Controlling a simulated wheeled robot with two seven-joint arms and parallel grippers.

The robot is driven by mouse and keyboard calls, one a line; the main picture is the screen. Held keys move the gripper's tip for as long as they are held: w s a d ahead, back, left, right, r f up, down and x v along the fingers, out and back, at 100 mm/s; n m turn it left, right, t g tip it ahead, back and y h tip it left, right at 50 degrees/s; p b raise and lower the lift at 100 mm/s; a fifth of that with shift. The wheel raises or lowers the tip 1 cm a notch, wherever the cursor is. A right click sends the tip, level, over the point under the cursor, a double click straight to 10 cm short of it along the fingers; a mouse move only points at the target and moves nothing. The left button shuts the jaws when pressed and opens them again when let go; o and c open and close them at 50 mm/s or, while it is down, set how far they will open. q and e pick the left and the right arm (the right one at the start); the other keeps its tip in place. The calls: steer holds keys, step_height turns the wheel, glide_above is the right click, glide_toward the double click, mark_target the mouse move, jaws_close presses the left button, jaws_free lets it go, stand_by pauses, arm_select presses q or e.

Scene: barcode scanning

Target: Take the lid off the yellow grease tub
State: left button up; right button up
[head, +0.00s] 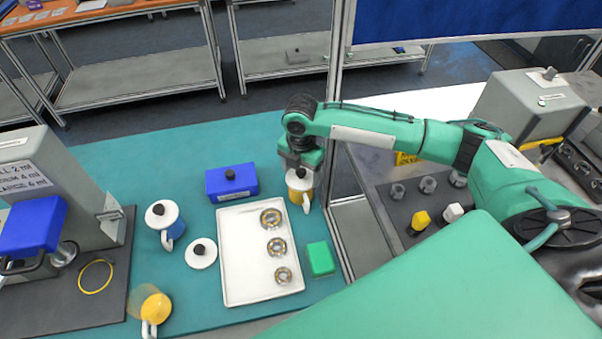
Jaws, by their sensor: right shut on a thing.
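A yellow tub (303,197) with a white lid (299,181) and a white handle stands at the right side of the teal bench, beside the frame post. My right gripper (300,168) reaches down from above and is shut on the knob of this lid. The gripper partly hides the knob and the lid. The lid appears to sit on the tub; I cannot tell whether there is a gap. Another yellow vessel (156,307) with a white handle stands at the front left. My left gripper is not in view.
A white tray (232,285) with three metal rings lies mid-bench. Around it are a blue box (231,182), a green block (320,258), a loose white lid (201,257) and a blue lidded tub (163,217). A vertical post (336,120) stands close to my right gripper.

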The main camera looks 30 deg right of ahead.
mark_target(301, 171)
arm_select(q)
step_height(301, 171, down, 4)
steer(key=b, duration=0.4)
arm_select(e)
step_height(301, 171, up, 20)
